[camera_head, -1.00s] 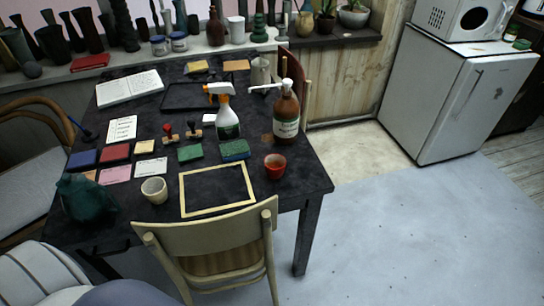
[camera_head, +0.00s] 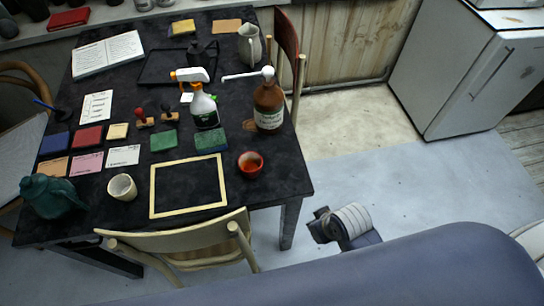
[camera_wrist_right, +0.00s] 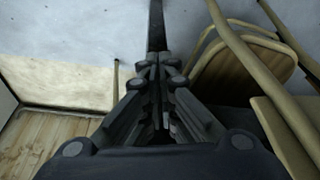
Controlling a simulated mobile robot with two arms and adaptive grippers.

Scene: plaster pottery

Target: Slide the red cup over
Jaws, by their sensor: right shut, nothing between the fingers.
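The red cup (camera_head: 250,164) stands upright on the dark table (camera_head: 290,180), near its right edge and right of a wooden frame. My right gripper (camera_wrist_right: 158,72) is shut and empty in the right wrist view, with its fingers pointing toward a dark table leg (camera_wrist_right: 156,25). In the head view my right arm comes in from the lower right, and its wrist end is off the table's right side, apart from the cup. The cup does not show in the right wrist view. My left gripper is not in view.
A brown pump bottle (camera_head: 268,106) and a spray bottle (camera_head: 204,108) stand behind the cup. The wooden frame (camera_head: 153,190) and a pale cup (camera_head: 122,187) lie to its left. A chair (camera_head: 180,238) is at the front edge.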

